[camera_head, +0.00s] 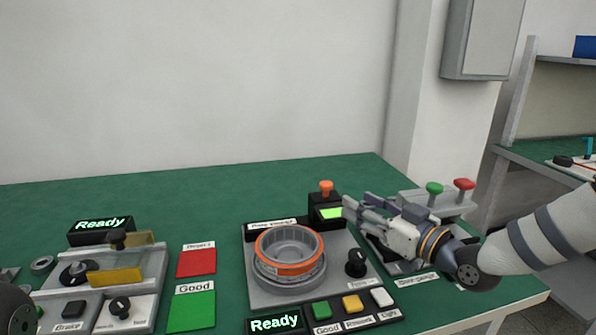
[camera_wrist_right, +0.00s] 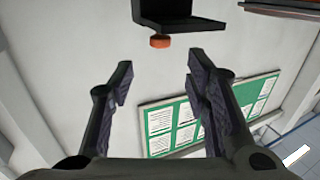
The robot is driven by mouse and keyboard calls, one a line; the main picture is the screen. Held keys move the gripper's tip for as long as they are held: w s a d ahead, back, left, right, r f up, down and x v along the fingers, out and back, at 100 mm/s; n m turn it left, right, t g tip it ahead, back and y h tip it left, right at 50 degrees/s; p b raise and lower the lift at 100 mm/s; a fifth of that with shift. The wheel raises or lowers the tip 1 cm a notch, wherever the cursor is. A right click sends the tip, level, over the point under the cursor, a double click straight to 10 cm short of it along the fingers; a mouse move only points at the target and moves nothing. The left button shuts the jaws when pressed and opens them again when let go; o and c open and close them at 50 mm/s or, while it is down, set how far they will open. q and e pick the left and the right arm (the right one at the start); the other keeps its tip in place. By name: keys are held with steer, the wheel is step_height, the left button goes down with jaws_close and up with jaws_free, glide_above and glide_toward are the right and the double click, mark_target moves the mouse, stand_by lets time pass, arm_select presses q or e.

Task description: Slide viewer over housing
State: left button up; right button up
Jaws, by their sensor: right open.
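The viewer (camera_head: 329,211) is a small black block with a green screen and an orange knob on top. It stands at the back right of the grey station plate, behind the round metal housing (camera_head: 289,272), which has an orange ring. The housing lies flat and open on top. My right gripper (camera_head: 350,208) is open and empty, just right of the viewer with a small gap. In the right wrist view the viewer (camera_wrist_right: 165,12) appears as a black shape with the orange knob, beyond the open fingertips (camera_wrist_right: 158,75).
A grey fixture (camera_head: 140,302) stands further left. A gauge station with green and red knobs (camera_head: 450,192) is behind my right arm. The green table is clear at the back.

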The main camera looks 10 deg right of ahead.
mark_target(331, 187)
steer(key=b+x, duration=0.2)
steer(key=x, duration=0.9)
steer(key=shift+w+a+r, duration=0.1)
steer(key=shift+w+a, duration=0.05)
steer(key=shift+w, duration=0.05)
arm_select(q)
steer(key=s+f+g, duration=0.1)
steer(key=s+f, duration=0.1)
steer(key=s, duration=0.1)
steer(key=shift+d+f, duration=0.1)
steer(key=shift+f, duration=0.15)
arm_select(e)
jaws_close()
